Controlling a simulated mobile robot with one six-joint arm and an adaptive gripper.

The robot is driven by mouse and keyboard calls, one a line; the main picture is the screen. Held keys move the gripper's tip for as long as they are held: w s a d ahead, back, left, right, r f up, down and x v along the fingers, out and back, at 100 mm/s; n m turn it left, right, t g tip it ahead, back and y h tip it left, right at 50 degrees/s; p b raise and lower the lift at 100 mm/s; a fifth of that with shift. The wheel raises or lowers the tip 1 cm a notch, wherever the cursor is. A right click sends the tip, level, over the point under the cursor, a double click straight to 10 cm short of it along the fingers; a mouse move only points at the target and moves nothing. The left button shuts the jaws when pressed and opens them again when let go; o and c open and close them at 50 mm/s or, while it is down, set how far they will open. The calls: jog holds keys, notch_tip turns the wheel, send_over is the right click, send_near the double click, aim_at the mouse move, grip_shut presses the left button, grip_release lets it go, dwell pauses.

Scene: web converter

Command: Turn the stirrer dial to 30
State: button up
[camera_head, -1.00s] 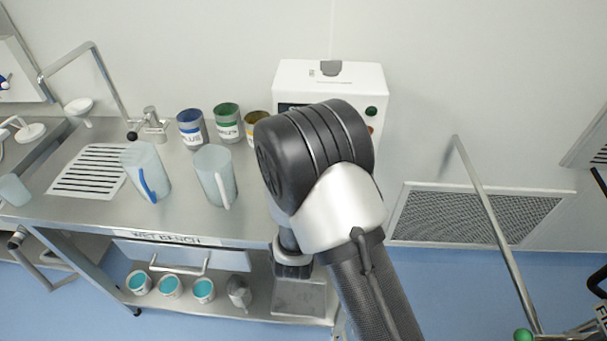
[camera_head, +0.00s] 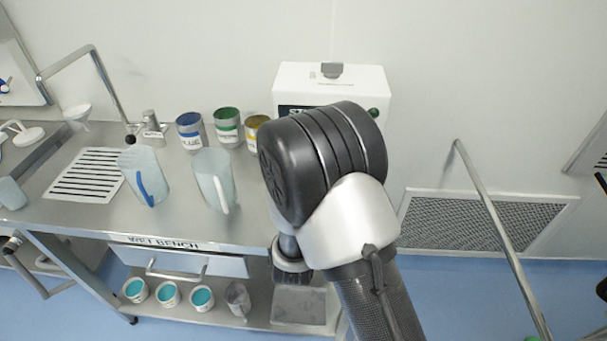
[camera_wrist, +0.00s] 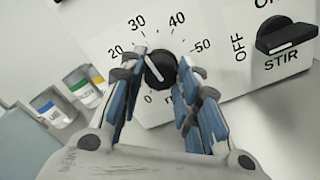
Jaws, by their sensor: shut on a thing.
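The stirrer dial (camera_wrist: 160,70) is a round black knob on a white panel, with a scale running from 0 round past 20, 30 and 40 to 50. A pale line on the knob leans up and left, toward the 20 to 30 side; I cannot read its exact value. My gripper (camera_wrist: 163,62) is shut on the dial, one blue-padded finger on each side. In the head view my arm hides the dial and the gripper. The white stirrer box (camera_head: 330,78) stands at the back of the bench.
A black STIR switch (camera_wrist: 286,36) sits right of the dial. Blue, green and yellow-labelled cans (camera_head: 228,128) stand left of the box. Two translucent jugs (camera_head: 213,178) stand nearer the front of the bench (camera_head: 150,222). A metal rail (camera_head: 500,230) runs at the right.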

jog(key=shift+m, duration=0.5)
jog(key=o, duration=1.1)
jog(key=s, duration=1.2)
jog(key=shift+a, duration=0.2)
